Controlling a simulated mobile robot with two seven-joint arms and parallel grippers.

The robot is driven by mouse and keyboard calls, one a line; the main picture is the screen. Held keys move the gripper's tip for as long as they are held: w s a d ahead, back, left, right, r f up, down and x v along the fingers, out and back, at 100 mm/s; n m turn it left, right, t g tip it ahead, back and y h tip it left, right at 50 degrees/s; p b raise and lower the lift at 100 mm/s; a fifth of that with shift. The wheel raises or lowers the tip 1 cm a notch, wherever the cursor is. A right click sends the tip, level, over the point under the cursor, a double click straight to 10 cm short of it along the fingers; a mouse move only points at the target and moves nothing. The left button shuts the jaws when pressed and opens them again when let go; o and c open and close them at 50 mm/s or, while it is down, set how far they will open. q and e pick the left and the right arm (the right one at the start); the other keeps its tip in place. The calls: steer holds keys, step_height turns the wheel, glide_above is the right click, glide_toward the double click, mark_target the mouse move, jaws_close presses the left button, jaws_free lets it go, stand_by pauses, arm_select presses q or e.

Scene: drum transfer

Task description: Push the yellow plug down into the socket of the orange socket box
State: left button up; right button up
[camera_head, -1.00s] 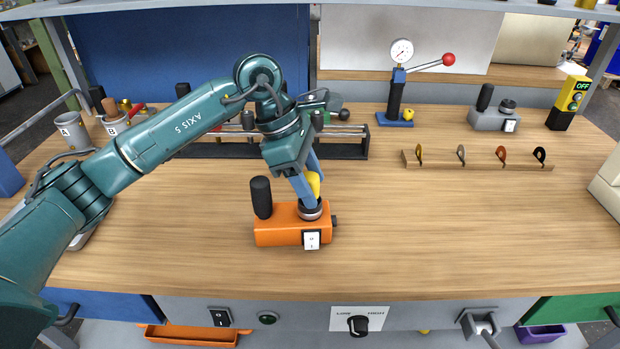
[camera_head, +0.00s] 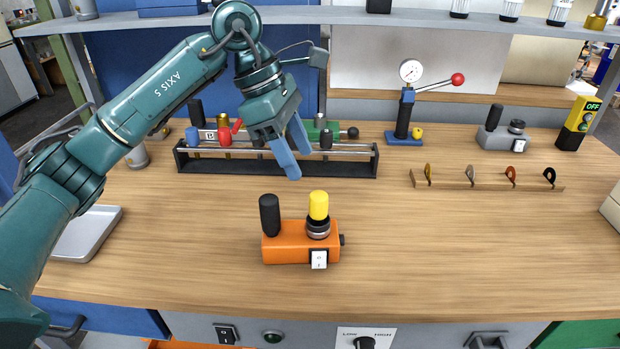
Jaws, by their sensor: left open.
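The orange socket box (camera_head: 288,245) stands on the wooden bench near the middle. A black knob-like post (camera_head: 269,215) rises from its left part and a white switch sits on its front. The yellow plug (camera_head: 318,205) stands upright in the dark round socket (camera_head: 318,229) on the box's right part. How deep it sits I cannot tell. My left gripper (camera_head: 289,158) is open and empty, above and behind the box, with its blue fingers pointing down and apart from the plug. My right gripper is not in view.
A black rack (camera_head: 300,168) with rods and several fittings stands behind the box. A blue press with a gauge (camera_head: 404,115), a grey socket box (camera_head: 500,138) and a wooden strip with hooks (camera_head: 490,182) stand farther right. The bench right of the orange box is clear.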

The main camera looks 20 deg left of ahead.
arm_select(q)
steer(key=shift+v, duration=1.65)
